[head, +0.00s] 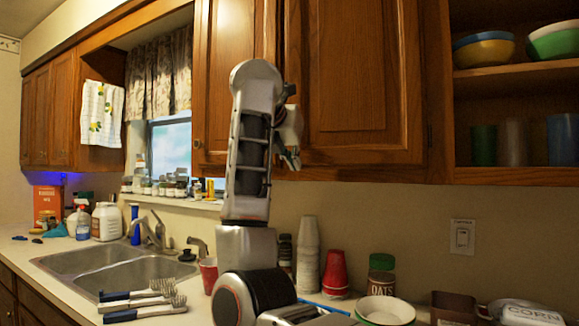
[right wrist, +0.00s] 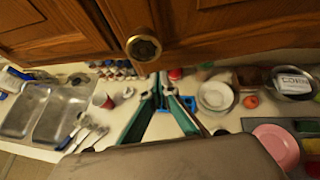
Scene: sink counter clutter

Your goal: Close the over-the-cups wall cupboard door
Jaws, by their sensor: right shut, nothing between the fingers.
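The wall cupboard over the cups has a left wooden door (head: 225,60) and a right wooden door (head: 385,90). In the right wrist view, a round brass knob (right wrist: 143,47) sits at the lower corner of one door panel (right wrist: 215,25). The panels there meet at an angle; how far any door stands ajar I cannot tell. My right gripper (head: 292,155) is raised in front of the doors near their lower edge, partly behind my arm. Its fingers (right wrist: 161,82) are shut and empty, just below the knob in the wrist view. My left gripper is not in view.
White cups (head: 308,250) and red cups (head: 335,270) stand stacked on the counter below, near an oats jar (head: 381,275) and bowls (head: 385,311). The sink (head: 105,270) is left. An open shelf (head: 500,80) with bowls and cups is right.

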